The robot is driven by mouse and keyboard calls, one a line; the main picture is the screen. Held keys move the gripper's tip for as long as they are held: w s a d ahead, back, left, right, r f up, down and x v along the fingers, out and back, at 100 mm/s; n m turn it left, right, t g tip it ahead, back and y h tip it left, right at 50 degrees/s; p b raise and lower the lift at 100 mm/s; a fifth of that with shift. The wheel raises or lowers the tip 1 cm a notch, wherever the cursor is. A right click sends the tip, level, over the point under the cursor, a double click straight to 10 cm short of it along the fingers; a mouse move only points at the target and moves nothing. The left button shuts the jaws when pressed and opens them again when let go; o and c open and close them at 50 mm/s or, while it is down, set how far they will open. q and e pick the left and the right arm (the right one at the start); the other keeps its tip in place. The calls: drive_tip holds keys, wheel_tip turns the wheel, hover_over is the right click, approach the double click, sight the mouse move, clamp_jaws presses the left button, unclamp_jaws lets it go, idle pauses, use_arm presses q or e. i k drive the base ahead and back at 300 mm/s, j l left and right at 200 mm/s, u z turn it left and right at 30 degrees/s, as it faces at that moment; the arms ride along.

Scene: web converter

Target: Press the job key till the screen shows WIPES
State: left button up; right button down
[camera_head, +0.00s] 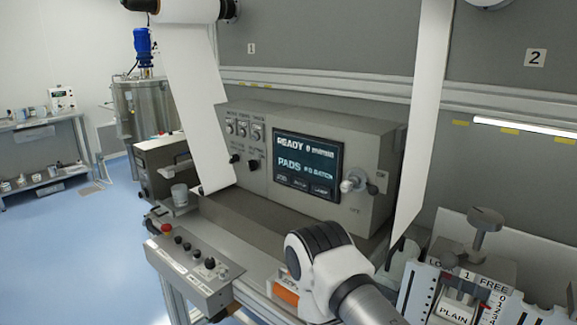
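The screen (307,163) is set in the front of a grey machine cabinet (372,160). It reads "READY 0" on its top line and "PADS" with smaller text below. A row of small dark keys (300,184) runs along its bottom edge; their labels are too small to read, so I cannot tell which is the job key. My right arm comes in from the bottom right, and its rounded grey and black joint stands below the screen. Neither gripper shows in this view.
A control box (192,268) with a red button (166,228) and dark knobs stands front left. A round knob (353,184) sticks out right of the screen. White web strips (197,110) hang on both sides of the cabinet. A slotted fixture (470,285) stands lower right.

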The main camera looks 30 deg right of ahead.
sight(279, 176)
drive_tip(key=i+j+z, duration=0.7)
drive_tip(key=j, duration=0.1)
